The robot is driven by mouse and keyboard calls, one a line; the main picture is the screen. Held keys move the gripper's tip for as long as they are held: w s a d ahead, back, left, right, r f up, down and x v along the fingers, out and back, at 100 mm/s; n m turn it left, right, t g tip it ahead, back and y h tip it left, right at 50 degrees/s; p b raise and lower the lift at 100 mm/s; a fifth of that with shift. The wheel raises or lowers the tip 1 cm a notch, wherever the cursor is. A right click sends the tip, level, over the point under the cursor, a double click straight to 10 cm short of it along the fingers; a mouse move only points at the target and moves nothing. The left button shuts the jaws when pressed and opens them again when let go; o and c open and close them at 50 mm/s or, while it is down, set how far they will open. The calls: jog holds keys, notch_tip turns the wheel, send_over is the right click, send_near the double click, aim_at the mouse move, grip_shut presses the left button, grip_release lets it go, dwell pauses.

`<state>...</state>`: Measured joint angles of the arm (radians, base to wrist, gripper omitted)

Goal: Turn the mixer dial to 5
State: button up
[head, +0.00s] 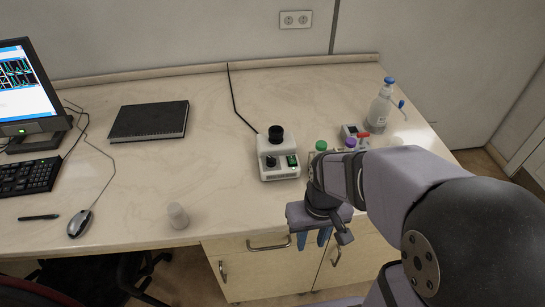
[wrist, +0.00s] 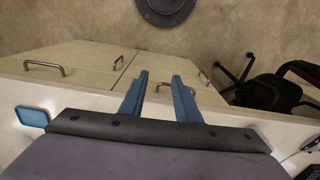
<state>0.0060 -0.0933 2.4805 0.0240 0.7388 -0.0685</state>
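The mixer (head: 278,155) is a small white device with a black cup-shaped top, standing on the bench in the middle of the head view. A dark dial (head: 270,161) is on its front left, with a small green panel beside it; the dial's setting is too small to read. My gripper (head: 313,240) is right of and nearer than the mixer, at the bench's front edge, pointing down. Its two blue fingers (wrist: 160,82) are apart with nothing between them. The wrist view does not show the mixer.
A rack with green and purple caps (head: 321,146) stands right of the mixer, partly hidden by my arm. A wash bottle (head: 379,108) stands behind it. A white cup (head: 178,215), a mouse (head: 80,222) and a black notebook (head: 150,120) are left. Bench around the mixer's left is clear.

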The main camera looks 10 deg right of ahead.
aim_at(271, 158)
jog(key=w+a+r+n+t+y+b, duration=0.1)
jog(key=w+r+n+t+y+b, duration=0.2)
jog(key=w, duration=1.2)
jog(key=w+a+r+n+b, duration=0.15)
jog(key=w+n, duration=0.35)
jog(key=w, duration=0.9)
jog(key=shift+p+x, duration=0.7)
jog(key=shift+x, duration=3.2)
jog(key=shift+d, duration=0.1)
grip_shut()
